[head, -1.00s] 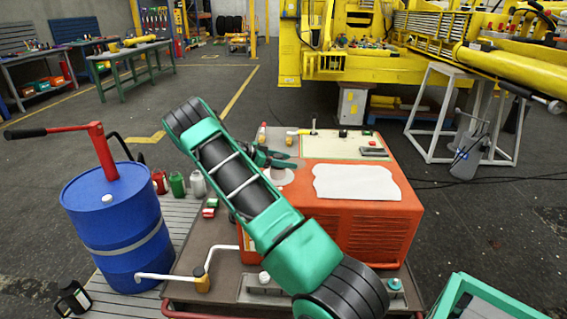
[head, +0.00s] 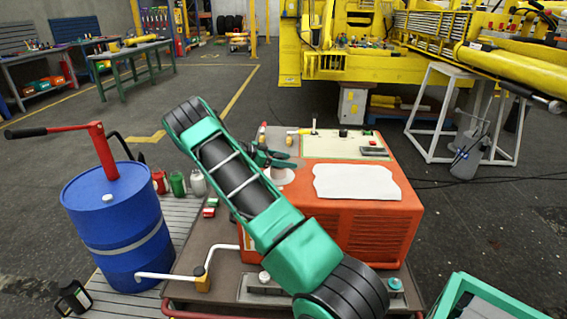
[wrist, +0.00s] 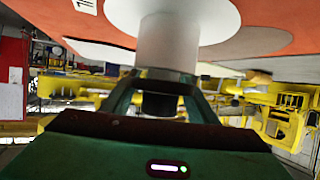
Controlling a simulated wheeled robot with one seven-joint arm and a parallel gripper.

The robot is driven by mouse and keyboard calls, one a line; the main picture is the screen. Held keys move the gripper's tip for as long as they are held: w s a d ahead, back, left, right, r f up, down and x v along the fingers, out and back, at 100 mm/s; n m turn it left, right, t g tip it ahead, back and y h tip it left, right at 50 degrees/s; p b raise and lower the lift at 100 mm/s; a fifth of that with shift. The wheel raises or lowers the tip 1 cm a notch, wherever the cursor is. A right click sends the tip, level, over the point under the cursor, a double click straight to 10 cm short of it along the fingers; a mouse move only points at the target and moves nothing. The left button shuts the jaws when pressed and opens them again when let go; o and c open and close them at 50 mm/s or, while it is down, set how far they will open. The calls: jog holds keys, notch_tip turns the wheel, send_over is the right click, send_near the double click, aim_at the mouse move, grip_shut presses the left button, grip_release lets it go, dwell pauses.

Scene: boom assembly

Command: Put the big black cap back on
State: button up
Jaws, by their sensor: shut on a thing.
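My gripper (wrist: 160,88) is shut on the big black cap (wrist: 160,105), seen as a dark round piece between the green fingers in the wrist view. A white cylindrical neck (wrist: 180,40) rises from the orange machine, which shows inverted in that view. The cap lies in line with the neck's free end. The fingers hide where they meet, so I cannot tell whether the cap is seated. In the head view my gripper (head: 272,158) is at the machine's left back corner, and my forearm hides much of it.
The orange machine (head: 385,215) has a white sheet (head: 357,183) on top, with small tools behind it. A blue drum (head: 118,235) with a red-handled pump stands left. Small red, green and white containers (head: 180,184) stand between. Bent pipe handles are in front.

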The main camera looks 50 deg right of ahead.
jog(key=shift+f, duration=0.45)
jog(key=o, duration=0.8)
jog(key=shift+o, duration=0.2)
jog(key=shift+a, duration=0.1)
jog(key=v, duration=1.1)
dwell(0.7)
